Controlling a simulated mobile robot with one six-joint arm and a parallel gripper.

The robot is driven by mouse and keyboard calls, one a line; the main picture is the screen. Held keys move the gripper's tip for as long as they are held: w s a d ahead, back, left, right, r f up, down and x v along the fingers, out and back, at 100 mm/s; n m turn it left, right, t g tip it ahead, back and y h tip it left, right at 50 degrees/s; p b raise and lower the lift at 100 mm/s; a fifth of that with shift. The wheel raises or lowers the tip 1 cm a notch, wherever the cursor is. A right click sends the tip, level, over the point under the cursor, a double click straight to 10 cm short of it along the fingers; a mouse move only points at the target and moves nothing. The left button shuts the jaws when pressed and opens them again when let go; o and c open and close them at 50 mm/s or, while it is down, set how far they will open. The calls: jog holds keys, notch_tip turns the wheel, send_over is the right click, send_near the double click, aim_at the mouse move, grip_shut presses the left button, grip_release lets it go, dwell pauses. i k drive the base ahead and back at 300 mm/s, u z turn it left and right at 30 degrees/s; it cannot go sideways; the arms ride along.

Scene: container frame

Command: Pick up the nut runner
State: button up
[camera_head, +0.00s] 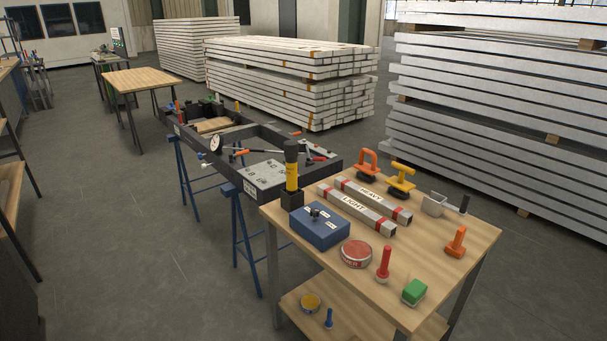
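A yellow and black upright tool (292,172), which looks like the nut runner, stands in a black block-shaped holder (292,201). The holder is at the back left corner of the wooden-topped table (450,262). The tool's lower end is hidden inside the holder. My gripper is not in view, and nothing is seen touching the tool.
A blue box (320,232) stands right in front of the holder. Bars marked LIGHT (352,207) and HEAVY (378,202), a red round tin (356,254) and several handled tools share the tabletop. A dark frame on blue trestles (325,171) adjoins behind. Floor at left is open.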

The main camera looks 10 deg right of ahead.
aim_at(291, 147)
jog(key=z, duration=0.25)
jog(key=k, duration=0.55)
jog(key=u, duration=1.6)
jog(key=i, duration=1.55)
jog(key=z, duration=0.05)
